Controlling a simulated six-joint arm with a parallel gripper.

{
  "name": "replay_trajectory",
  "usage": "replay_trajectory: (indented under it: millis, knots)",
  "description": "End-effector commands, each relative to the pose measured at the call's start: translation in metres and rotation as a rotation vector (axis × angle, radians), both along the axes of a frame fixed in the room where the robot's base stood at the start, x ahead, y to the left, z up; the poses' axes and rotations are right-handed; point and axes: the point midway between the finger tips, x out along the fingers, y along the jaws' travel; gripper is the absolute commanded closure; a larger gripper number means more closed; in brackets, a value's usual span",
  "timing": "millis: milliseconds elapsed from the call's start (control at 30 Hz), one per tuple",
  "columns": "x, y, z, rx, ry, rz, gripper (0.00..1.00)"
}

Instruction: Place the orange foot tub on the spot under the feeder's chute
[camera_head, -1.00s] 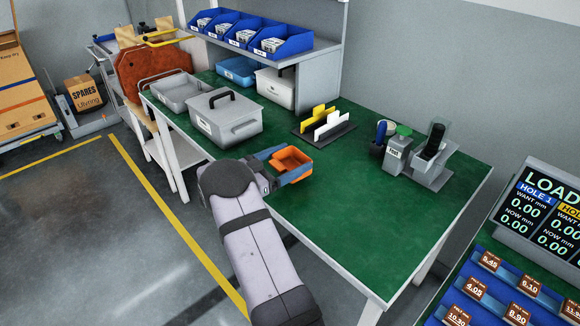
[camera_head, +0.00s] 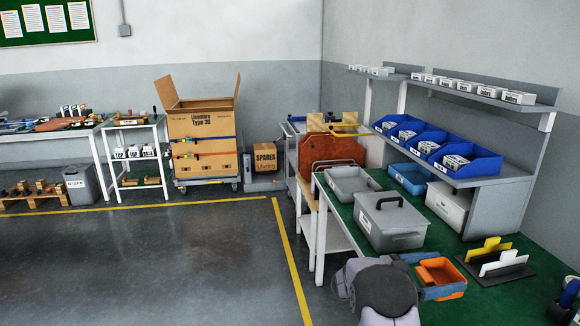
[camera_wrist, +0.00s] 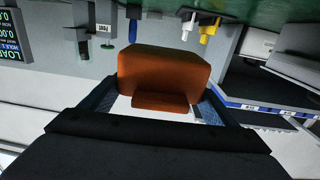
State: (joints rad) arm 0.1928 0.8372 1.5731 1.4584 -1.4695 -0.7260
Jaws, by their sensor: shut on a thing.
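The orange foot tub (camera_head: 452,268) is held between the blue fingers of my gripper (camera_head: 434,276), over the green bench, to the right of the grey lidded box. In the wrist view the orange tub (camera_wrist: 165,68) fills the middle, with a finger of my gripper (camera_wrist: 163,90) on each side. The wrist picture looks upside down. I cannot tell for sure how high the tub is above the bench. The feeder's chute and the spot under it cannot be made out in the head view now.
The grey lidded box (camera_head: 390,222) and a grey tray (camera_head: 350,184) stand left of the tub. A black stand (camera_head: 486,268) with yellow and white plates is close on its right. A blue cylinder (camera_head: 570,291) stands at the right edge. Blue bins (camera_head: 470,163) line the shelf.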

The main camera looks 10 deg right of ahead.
Motion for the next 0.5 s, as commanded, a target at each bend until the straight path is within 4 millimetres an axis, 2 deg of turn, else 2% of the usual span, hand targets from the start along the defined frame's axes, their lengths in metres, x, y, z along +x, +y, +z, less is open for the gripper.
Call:
replay_trajectory:
  millis: [133, 267, 367, 500]
  knots:
    - [0.015, 0.055, -0.014, 0.000, 0.010, 0.088, 0.41]
    - [0.019, 0.117, -0.032, 0.000, 0.012, 0.186, 0.41]
    - [0.014, 0.168, -0.043, -0.002, 0.011, 0.268, 0.41]
    - [-0.005, 0.229, -0.054, -0.003, 0.011, 0.380, 0.41]
